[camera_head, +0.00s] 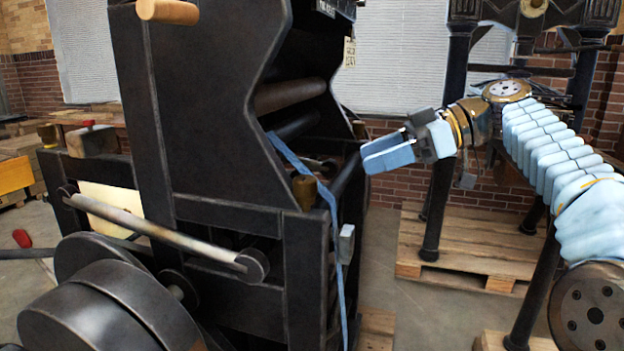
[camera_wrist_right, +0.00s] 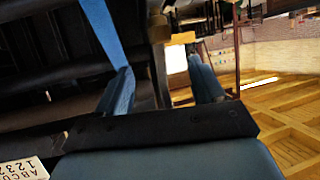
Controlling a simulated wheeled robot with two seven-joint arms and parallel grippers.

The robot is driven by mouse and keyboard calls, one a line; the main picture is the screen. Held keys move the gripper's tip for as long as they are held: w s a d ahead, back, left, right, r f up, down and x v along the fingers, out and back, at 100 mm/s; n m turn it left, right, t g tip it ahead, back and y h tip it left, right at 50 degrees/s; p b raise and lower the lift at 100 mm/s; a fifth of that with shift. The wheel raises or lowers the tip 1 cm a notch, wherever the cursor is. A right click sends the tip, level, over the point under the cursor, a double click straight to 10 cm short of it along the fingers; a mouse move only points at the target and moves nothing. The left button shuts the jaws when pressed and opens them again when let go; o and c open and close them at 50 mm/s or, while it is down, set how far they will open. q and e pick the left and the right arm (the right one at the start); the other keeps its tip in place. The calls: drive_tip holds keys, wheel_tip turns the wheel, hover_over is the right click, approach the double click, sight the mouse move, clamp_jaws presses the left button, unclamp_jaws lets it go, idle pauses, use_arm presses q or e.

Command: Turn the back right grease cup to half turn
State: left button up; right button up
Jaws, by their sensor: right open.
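The press (camera_head: 210,110) is a large black machine filling the left and middle of the head view. A small brass grease cup (camera_head: 359,129) shows at its back right edge, partly hidden by the frame. Another brass cup (camera_head: 304,191) stands nearer, on the right side of the frame. My right gripper (camera_head: 366,158) has pale blue fingers, is open and empty, and points left, just below and right of the back cup. In the right wrist view, a brass cup (camera_wrist_right: 158,30) shows beyond and between the open fingers (camera_wrist_right: 162,80). My left gripper is not in view.
A blue strap (camera_head: 306,172) runs down the press's right side; it also crosses the wrist view (camera_wrist_right: 102,32). A third brass cup (camera_head: 47,135) is at far left. A second black machine (camera_head: 442,150) stands on a wooden pallet (camera_head: 460,250) at right. Open floor lies between the machines.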

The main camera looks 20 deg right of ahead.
sight(313, 180)
drive_tip(key=x, duration=1.1)
drive_tip(key=shift+a, duration=0.2)
drive_tip(key=shift+f, duration=0.1)
drive_tip(key=c, duration=1.1)
drive_tip(key=shift+o, duration=0.2)
drive_tip(key=shift+f+b, duration=0.15)
drive_tip(key=shift+b, duration=0.3)
drive_tip(key=shift+s+a+f+m+t+h+b, duration=0.1)
drive_tip(key=shift+m+t+h+b, duration=0.15)
drive_tip(key=shift+m+t+b, duration=0.35)
drive_tip(key=shift+f+m+t+h+b, duration=0.1)
drive_tip(key=shift+m+t+h+b, duration=0.25)
drive_tip(key=shift+b, duration=0.3)
drive_tip(key=shift+r+m+t+h+b, duration=0.3)
drive_tip(key=shift+m+t+b, duration=0.1)
drive_tip(key=shift+m+t, duration=0.15)
